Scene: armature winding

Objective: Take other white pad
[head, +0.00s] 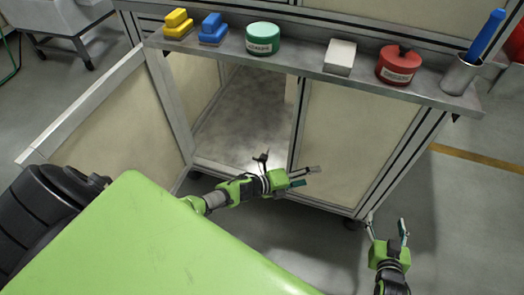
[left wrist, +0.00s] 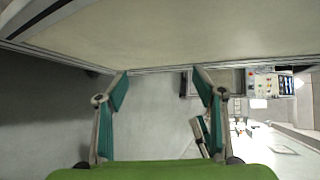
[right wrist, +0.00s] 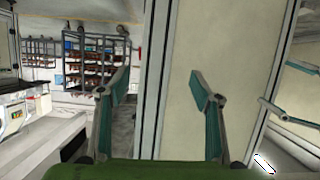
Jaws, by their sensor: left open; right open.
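A white block-shaped pad (head: 340,57) lies on the grey shelf (head: 295,65) between a green round tin and a red round container. It is the only white pad I see. My left gripper (head: 300,177) is in front of the cabinet, below the shelf and well apart from the pad. It is open and empty, as its spread fingers in the left wrist view (left wrist: 160,76) show. My right gripper (head: 387,222) is open and empty, lower right by the cabinet's corner. Its fingers are apart in the right wrist view (right wrist: 160,75). Neither wrist view shows the pad.
The shelf also holds a yellow block (head: 178,24), a blue block (head: 213,29), the green tin (head: 262,39), the red container (head: 398,66) and a metal cup (head: 460,76) with a blue-handled tool. The cabinet panels (head: 355,135) stand below. Open floor lies right.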

